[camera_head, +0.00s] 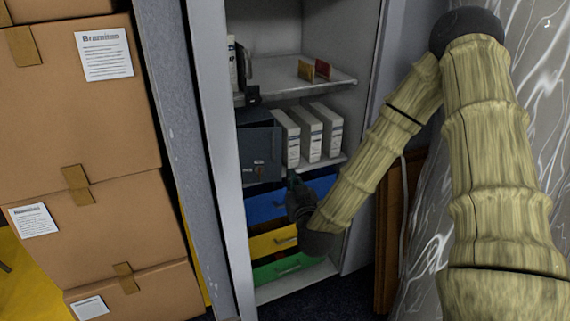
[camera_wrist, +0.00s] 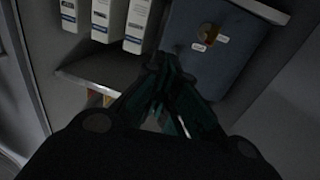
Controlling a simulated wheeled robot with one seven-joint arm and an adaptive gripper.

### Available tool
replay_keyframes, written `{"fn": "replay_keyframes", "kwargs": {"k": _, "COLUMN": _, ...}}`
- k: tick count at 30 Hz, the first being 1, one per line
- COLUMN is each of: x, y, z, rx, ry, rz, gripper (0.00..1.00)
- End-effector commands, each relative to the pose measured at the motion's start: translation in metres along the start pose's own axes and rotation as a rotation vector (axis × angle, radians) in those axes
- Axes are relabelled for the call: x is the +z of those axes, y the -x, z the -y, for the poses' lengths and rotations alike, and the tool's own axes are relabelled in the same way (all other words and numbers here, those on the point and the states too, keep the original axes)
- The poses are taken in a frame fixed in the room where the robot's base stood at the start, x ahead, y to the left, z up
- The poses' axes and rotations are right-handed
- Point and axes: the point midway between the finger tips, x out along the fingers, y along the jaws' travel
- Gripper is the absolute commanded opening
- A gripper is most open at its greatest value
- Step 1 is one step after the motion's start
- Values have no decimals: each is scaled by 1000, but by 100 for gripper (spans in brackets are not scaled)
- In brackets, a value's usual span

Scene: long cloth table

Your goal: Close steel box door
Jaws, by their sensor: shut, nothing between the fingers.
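The steel box (camera_head: 260,152) is a dark blue-grey box on the middle shelf of the cabinet, left of the white binders. In the wrist view a blue-grey panel with small labels and a round coloured mark, apparently part of the steel box (camera_wrist: 232,68), lies just past my fingertips. I cannot tell which panel is its door or how far it stands open. My gripper (camera_head: 294,184) is in front of the shelf edge, low and right of the box. In the wrist view its dark green fingers (camera_wrist: 164,72) are together and empty. They overlap the panel's edge; contact is unclear.
White binders (camera_head: 308,134) stand close to the box's right. Blue, yellow and green drawers (camera_head: 272,241) are below. An upper shelf (camera_head: 290,82) holds small items. The cabinet's side wall (camera_head: 216,150) and stacked cartons (camera_head: 85,110) bound the left; a marbled wall bounds the right.

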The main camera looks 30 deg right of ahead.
Motion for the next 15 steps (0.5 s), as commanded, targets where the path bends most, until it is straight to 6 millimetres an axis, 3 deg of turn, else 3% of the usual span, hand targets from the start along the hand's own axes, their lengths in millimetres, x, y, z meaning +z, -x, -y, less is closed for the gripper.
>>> {"fn": "replay_keyframes", "kwargs": {"k": 15, "x": 0, "y": -76, "z": 0, "rx": 1, "ry": 0, "rz": 0, "gripper": 0}}
